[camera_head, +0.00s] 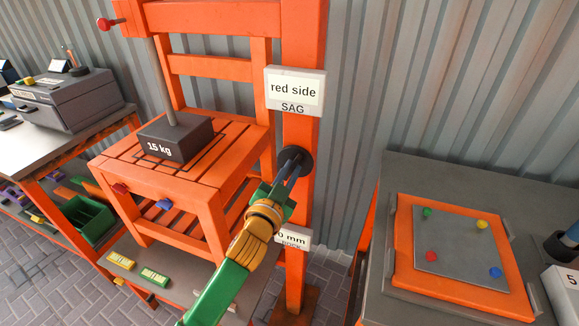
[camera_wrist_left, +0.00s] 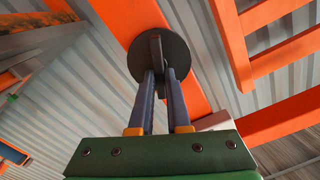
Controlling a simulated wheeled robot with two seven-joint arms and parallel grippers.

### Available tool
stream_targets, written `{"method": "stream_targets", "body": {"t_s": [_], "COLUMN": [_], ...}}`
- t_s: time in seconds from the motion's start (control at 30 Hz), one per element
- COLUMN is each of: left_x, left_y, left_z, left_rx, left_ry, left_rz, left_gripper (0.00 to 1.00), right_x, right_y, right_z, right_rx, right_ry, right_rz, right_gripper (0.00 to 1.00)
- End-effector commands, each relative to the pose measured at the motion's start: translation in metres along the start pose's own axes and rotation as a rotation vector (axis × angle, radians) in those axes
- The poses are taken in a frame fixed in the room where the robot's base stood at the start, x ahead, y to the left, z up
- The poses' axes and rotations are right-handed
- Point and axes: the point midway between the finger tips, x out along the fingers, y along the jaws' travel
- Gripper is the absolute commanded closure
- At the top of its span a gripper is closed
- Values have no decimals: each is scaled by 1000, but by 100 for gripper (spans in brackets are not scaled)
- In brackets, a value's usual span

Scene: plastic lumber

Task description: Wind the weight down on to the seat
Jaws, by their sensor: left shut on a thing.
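A dark block marked "15 kg" (camera_head: 176,138) hangs on a grey rod (camera_head: 163,80) at the orange chair's seat (camera_head: 150,178). A dark outline shows on the slats around it; I cannot tell whether the block touches them. A dark round knob (camera_head: 302,155) sits on the orange post right of the chair. In the left wrist view the knob (camera_wrist_left: 178,62) has a raised grey bar across its middle. My left gripper (camera_head: 291,166) is at the knob, its dark fingers (camera_wrist_left: 157,78) shut on that bar. The fingers hide part of the knob. My right gripper is out of view.
Signs reading "red side SAG" (camera_head: 295,90) and "0 mm" (camera_head: 292,239) are on the post. A grey bench with an orange tray (camera_head: 405,265) stands right. A table with a grey box (camera_head: 70,100) stands left.

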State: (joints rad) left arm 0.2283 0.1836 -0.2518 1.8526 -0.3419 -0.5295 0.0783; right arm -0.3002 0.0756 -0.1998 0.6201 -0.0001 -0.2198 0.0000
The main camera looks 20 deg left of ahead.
Motion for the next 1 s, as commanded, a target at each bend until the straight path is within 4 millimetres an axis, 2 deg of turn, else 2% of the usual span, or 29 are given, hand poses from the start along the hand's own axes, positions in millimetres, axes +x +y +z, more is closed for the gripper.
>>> {"method": "stream_targets", "body": {"t_s": [0.17,0.2,0.3,0.57,0.67,1.0], "left_x": [0,0,0,0,-6,-65], "left_y": [0,0,0,0,1,1], "left_z": [1,1,1,1,2,3], "left_rx": [2,2,1,0,0,0], "left_ry": [-1,-1,-1,0,0,-1], "left_rz": [-1,-1,-1,-1,0,0], "left_gripper": [100,82,55,55,55,55], "right_x": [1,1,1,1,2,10], "right_y": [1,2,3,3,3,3], "right_z": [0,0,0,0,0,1], "right_rx": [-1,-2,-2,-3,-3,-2], "right_ry": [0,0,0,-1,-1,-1], "right_rz": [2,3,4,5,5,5], "right_gripper": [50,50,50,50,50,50]}}
